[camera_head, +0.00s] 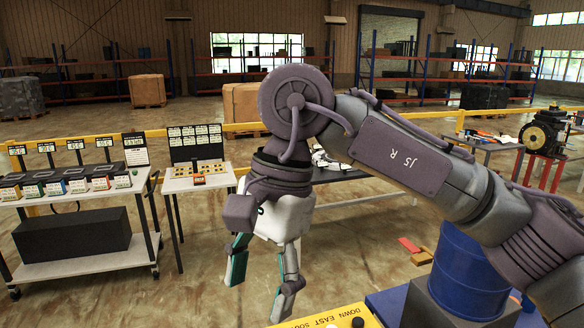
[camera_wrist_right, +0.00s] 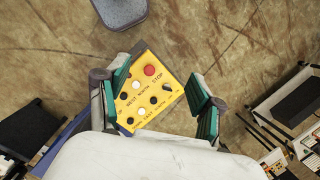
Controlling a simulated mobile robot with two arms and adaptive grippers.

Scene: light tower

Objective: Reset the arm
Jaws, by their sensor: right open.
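My right arm reaches in from the right across the middle of the head view. My right gripper (camera_head: 262,272) hangs downward at its end, open and empty, with its two fingers spread apart. In the right wrist view the right gripper (camera_wrist_right: 158,95) shows green-padded fingers with a gap between them. A yellow control box (camera_wrist_right: 150,92) with a red button, black and white buttons and a black knob appears between and beyond the fingers. In the head view only part of the yellow box (camera_head: 322,317) shows at the bottom edge. My left gripper is not in view.
A white cart (camera_head: 88,255) with several small boxes stands at the left. Beside it is a small table (camera_head: 198,183) with a button panel. A blue drum (camera_head: 462,272) stands at the lower right. A yellow railing (camera_head: 100,140) runs behind. Open floor lies between.

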